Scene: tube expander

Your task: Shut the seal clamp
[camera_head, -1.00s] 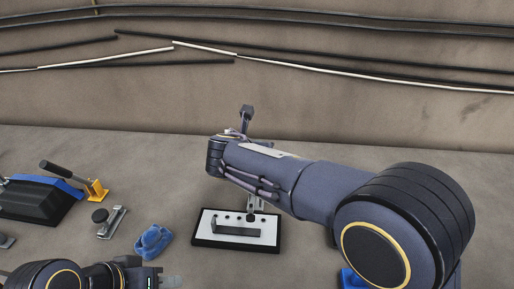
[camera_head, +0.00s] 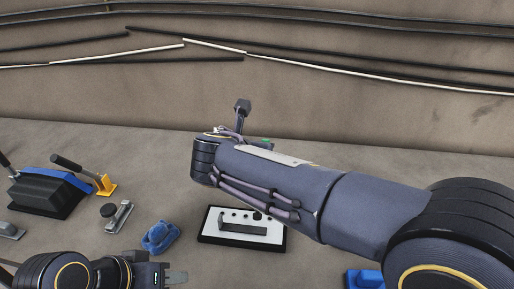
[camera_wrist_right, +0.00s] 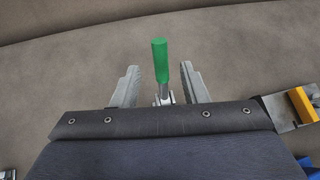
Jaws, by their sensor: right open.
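A green upright handle (camera_wrist_right: 160,62) on a metal lever stands between the two fingers of my right gripper (camera_wrist_right: 160,85) in the right wrist view. The fingers are apart, with a gap on each side of the handle. This looks like the seal clamp; its base is hidden behind my gripper body. In the head view only a small green bit (camera_head: 266,141) shows behind my right arm, and the right fingers are hidden. My left gripper (camera_head: 176,276) is low in the head view, well away from the green handle; its finger gap is unclear.
A white plate with a black frame (camera_head: 212,232) and a grey bracket lies below my right arm. To its left are a blue part (camera_head: 160,237), a metal piece with a black knob (camera_head: 118,216) and a black-handled orange clamp (camera_head: 105,186). A wall with pipes stands behind.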

